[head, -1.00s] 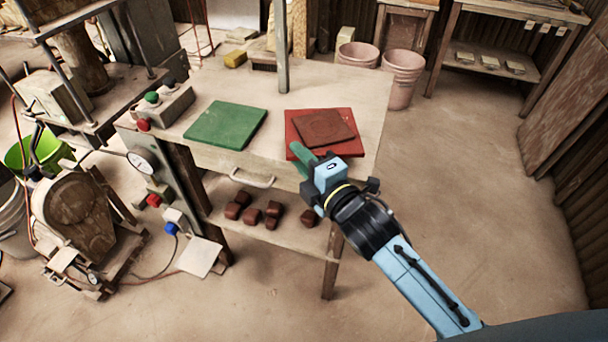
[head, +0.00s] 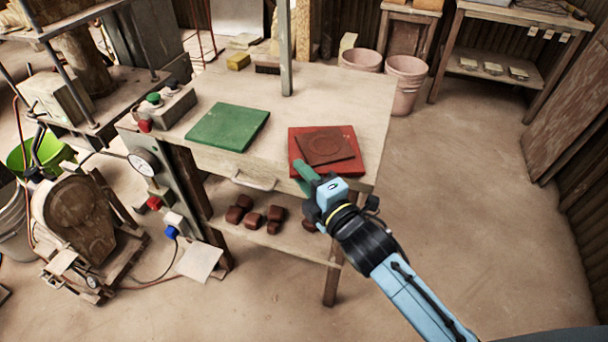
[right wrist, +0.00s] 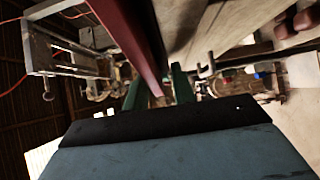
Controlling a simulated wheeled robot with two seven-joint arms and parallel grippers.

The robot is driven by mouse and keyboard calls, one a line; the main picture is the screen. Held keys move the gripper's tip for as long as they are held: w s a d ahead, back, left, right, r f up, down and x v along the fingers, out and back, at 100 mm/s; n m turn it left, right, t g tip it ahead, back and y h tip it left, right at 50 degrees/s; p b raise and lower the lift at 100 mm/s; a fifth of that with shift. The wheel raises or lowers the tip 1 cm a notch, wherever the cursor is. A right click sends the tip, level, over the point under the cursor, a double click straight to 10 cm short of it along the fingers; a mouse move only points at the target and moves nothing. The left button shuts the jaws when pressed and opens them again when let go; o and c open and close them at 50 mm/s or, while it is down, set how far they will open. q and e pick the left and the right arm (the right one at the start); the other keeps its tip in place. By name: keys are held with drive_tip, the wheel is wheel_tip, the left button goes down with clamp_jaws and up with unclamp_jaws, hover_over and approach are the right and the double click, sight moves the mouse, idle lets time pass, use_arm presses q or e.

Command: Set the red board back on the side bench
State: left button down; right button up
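The red board (head: 358,163) is at the right front of the wooden table (head: 240,165), its near side at about the table's front edge. A brown square tile (head: 327,147) with a round mark lies on it. My right gripper (head: 308,178) is at the board's near left corner. In the right wrist view the board (right wrist: 130,40) shows edge-on as a red strip running between the green fingers (right wrist: 160,90), which look shut on it. Whether the board is lifted or rests on the table is hard to tell. My left gripper is not in view.
A green board (head: 228,127) lies left on the table, near a button box (head: 165,107). A metal post (head: 286,50) rises behind. Several brown lumps (head: 250,217) sit on the lower shelf. A bench (head: 505,15) stands at the back right, beside pink buckets (head: 405,82). Floor to the right is clear.

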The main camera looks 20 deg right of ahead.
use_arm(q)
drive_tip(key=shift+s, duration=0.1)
use_arm(e)
drive_tip(key=o, duration=0.3)
drive_tip(key=shift+r, duration=0.2)
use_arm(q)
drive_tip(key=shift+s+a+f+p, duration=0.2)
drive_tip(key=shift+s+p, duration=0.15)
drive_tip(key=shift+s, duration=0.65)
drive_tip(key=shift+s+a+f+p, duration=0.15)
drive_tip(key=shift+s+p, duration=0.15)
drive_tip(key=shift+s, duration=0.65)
use_arm(e)
drive_tip(key=v, duration=1.2)
